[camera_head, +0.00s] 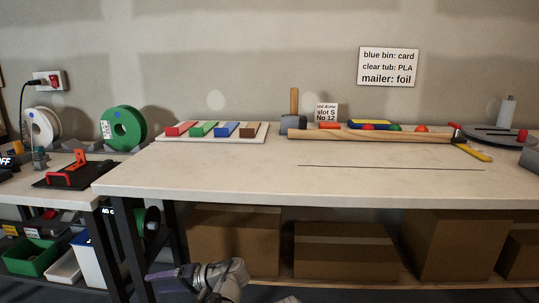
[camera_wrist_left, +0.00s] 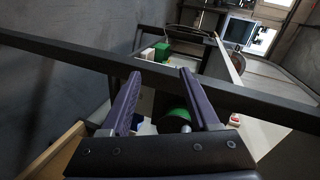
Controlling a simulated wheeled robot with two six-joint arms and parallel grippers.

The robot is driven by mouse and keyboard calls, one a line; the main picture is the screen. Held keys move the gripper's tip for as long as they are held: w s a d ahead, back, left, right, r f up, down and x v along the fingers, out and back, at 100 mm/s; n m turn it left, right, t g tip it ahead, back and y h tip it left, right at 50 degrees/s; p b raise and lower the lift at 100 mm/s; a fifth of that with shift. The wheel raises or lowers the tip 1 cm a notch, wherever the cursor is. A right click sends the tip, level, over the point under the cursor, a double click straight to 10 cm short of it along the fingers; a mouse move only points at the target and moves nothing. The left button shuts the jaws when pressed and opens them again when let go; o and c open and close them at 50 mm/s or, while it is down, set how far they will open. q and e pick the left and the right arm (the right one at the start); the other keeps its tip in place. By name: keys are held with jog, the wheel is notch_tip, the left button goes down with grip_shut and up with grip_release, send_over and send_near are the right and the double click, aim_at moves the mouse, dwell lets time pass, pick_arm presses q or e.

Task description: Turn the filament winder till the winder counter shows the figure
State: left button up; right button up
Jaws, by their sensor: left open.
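A dark round device (camera_head: 488,134) with an upright grey post and a red knob stands at the far right of the bench; it may be the filament winder, but I cannot tell for sure. No counter figure can be read on it. My left gripper (camera_head: 163,273) is low, below the bench's front edge and far left of that device. In the left wrist view its two purple fingers (camera_wrist_left: 158,98) are apart with nothing held. A dark bar crosses that view behind the fingers, and a green round thing (camera_wrist_left: 173,115) shows beyond. My right gripper is out of view.
The bench (camera_head: 230,178) has a clear front. A wooden bar (camera_head: 375,135), a mallet (camera_head: 293,120) and a tray (camera_head: 160,138) of coloured blocks stand along its back. Cardboard boxes (camera_head: 345,252) fill the shelf below.

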pick_arm(q)
jog(key=s+d+f+m+g+h, duration=0.1)
jog(key=s+d+f+h, duration=0.1)
jog(key=s+f+h, duration=0.3)
jog(key=d+f+h, duration=0.1)
jog(key=f+h, duration=0.1)
jog(key=f, duration=0.4)
jog(key=s+d+f+h, duration=0.3)
jog(key=d+f+h, duration=0.1)
jog(key=d+h, duration=0.4)
jog(key=s+d+r+m+p, duration=0.1)
jog(key=d+r+p, duration=0.3)
jog(key=r+p, duration=1.2)
jog(key=s+d+r+m+y+p, duration=0.1)
jog(key=s+d+r+p, duration=0.2)
jog(key=r+p, duration=1.3)
jog(key=s+d+r+m+p, duration=0.2)
jog(key=d+r+p, duration=0.3)
jog(key=r+p, duration=1.1)
jog(key=shift+d+g+y, duration=0.15)
jog(key=shift+g+y, duration=0.25)
jog(key=shift+s, duration=0.15)
